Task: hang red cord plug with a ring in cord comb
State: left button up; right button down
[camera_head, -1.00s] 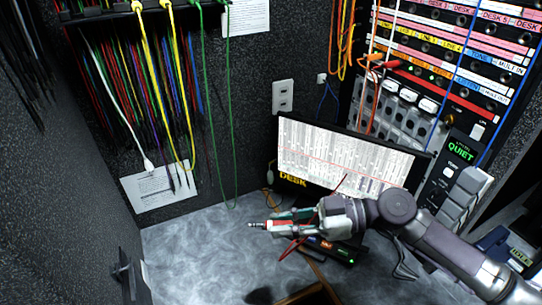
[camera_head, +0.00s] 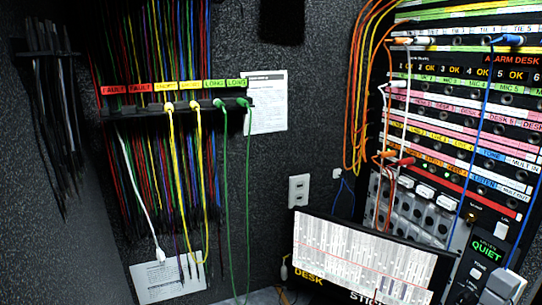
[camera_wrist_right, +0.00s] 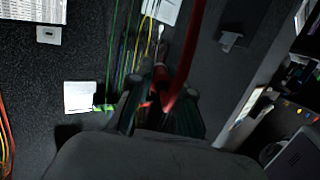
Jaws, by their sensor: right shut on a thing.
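The cord comb (camera_head: 135,110) is a dark bar on the back wall, under a row of labels. Its two left labels are red and read FAULT (camera_head: 113,89); yellow and green LONG labels follow to the right. Yellow cords (camera_head: 170,140) and green cords (camera_head: 221,140) hang from it; no cord hangs under the red labels. In the right wrist view my right gripper (camera_wrist_right: 160,104) is shut on the red cord plug (camera_wrist_right: 160,78), and its red cord (camera_wrist_right: 190,60) runs up past it. The ring cannot be made out. Neither gripper shows in the head view.
A white-tipped cord (camera_head: 160,254) hangs low on the wall near a paper sheet (camera_head: 165,278). Many thin coloured cables run behind the comb. Black cords (camera_head: 48,120) hang at left.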

jog(key=shift+d, duration=0.15)
jog(key=shift+s+d+f+b, duration=0.2)
jog(key=shift+s+d+b, duration=0.15)
jog(key=shift+b, duration=0.3)
jog(key=shift+b+v, duration=0.55)
jog(key=shift+v, duration=0.4)
jog(key=shift+w, duration=0.1)
